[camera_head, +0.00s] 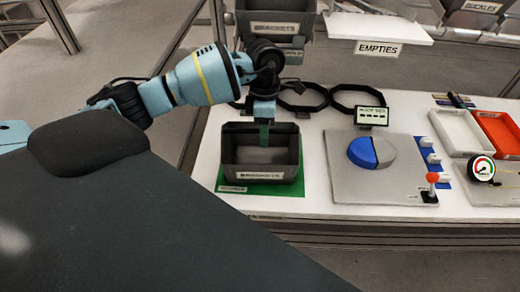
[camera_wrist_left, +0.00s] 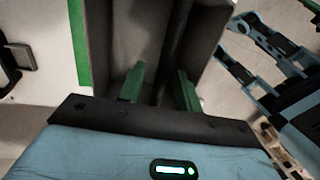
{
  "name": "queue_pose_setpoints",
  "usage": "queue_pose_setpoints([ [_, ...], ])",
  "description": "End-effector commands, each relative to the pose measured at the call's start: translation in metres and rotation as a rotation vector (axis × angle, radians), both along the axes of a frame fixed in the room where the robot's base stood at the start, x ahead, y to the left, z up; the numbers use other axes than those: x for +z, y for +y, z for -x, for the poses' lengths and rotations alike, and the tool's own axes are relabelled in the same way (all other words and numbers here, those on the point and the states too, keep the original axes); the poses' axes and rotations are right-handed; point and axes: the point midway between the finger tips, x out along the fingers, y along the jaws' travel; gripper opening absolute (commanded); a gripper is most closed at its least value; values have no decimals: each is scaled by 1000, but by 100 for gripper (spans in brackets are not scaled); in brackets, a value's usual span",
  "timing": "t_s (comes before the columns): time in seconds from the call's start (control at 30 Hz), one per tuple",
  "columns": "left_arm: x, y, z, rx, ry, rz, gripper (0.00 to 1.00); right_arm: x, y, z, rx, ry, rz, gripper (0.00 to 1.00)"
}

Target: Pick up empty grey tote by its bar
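The empty grey tote (camera_head: 231,160) sits upright on a green mat (camera_head: 291,188) on the white table, with a label on its front wall. Its inside also shows in the left wrist view (camera_wrist_left: 208,35), with a dark bar (camera_wrist_left: 174,50) running along it. My left gripper (camera_head: 264,134) points down over the tote's back middle. In the left wrist view its two green fingers (camera_wrist_left: 160,88) stand apart, and the bar runs into the gap between them. I cannot tell whether they touch the bar. My right gripper does not show in the head view.
Another dark bin (camera_head: 275,25) stands on a rack behind. Black rings (camera_head: 302,97) lie behind the tote. To its right are a grey plate with a blue-and-grey disc (camera_head: 371,152), a red-knobbed lever (camera_head: 432,178), and white (camera_head: 461,131) and orange trays. An EMPTIES sign (camera_head: 378,49) hangs behind.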

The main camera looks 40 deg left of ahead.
Motion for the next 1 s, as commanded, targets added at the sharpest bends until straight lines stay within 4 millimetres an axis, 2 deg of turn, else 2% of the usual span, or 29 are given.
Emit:
queue_pose_setpoints([
  [0.1, 0, 0, 0, 0, 0, 0, 32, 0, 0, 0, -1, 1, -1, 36],
  [0.33, 0, 0, 0, 0, 0, 0, 1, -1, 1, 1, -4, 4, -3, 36],
  [0.37, 0, 0, 0, 0, 0, 0, 0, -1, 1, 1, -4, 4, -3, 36],
  [0.83, 2, 0, 0, 0, -1, 0, 0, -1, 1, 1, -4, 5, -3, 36],
  [1.0, 9, 0, -1, 0, -2, 0, 0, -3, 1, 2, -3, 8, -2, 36],
])
